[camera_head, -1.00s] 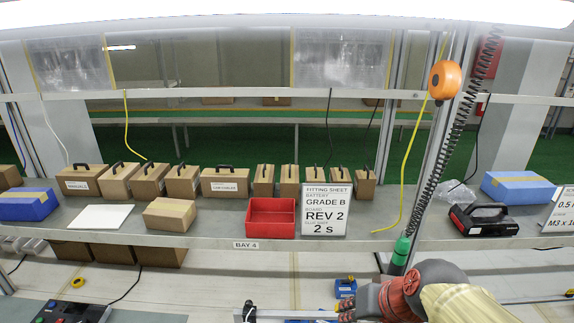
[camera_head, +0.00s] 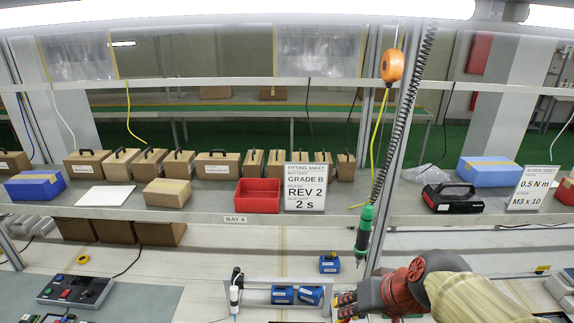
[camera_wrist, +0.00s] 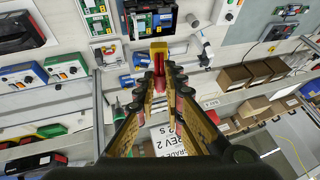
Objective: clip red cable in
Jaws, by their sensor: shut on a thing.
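My gripper (camera_head: 346,305) is low in the head view, right of the blue blocks, with its arm coming in from the right. In the wrist view my gripper (camera_wrist: 159,68) is shut on a small red piece with a yellow end (camera_wrist: 158,47), apparently the red cable's end. The fingers hide part of it, and no length of cable is clear. Beyond the fingertips lies a dark tray (camera_wrist: 169,24) with green board parts. I cannot tell where the piece clips in, and it appears apart from the tray.
Blue blocks (camera_head: 283,295) stand in a pale rack left of my gripper. A green hanging screwdriver (camera_head: 364,230) is close above my arm. A control box (camera_head: 75,291) is at left. The shelf holds a red bin (camera_head: 258,196) and cardboard boxes.

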